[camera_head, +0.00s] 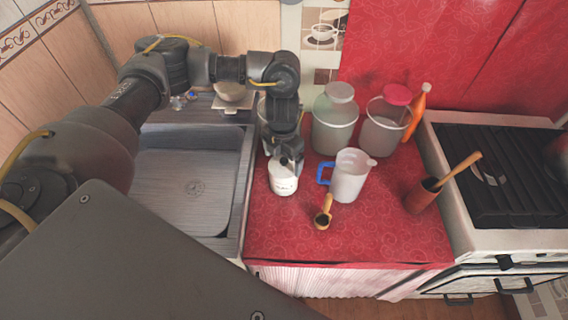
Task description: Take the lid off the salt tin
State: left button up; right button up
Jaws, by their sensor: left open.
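A small white tin (284,184), which looks like the salt tin, stands upright on the red oilcloth counter (292,238), just right of the sink. A small dark shape shows at its top; I cannot tell whether it is the lid's knob or part of my gripper. My left arm reaches over from the left and hangs down behind the tin. My left gripper (285,160) is open at the top of the tin. The lid's edge is hard to make out, and I cannot tell whether the fingers touch it. My right gripper is out of view.
A clear jug (350,176) with a blue handle stands close right of the tin. A wooden scoop (324,213) lies in front. Two large jars (334,125) (384,127), an orange bottle (415,114) and a reddish pot (421,196) stand around. The sink (190,185) is left, the stove (500,175) right.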

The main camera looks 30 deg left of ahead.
pick_arm(q)
jog(key=shift+f, duration=0.95)
jog(key=c, duration=0.7)
jog(key=shift+r, duration=0.1)
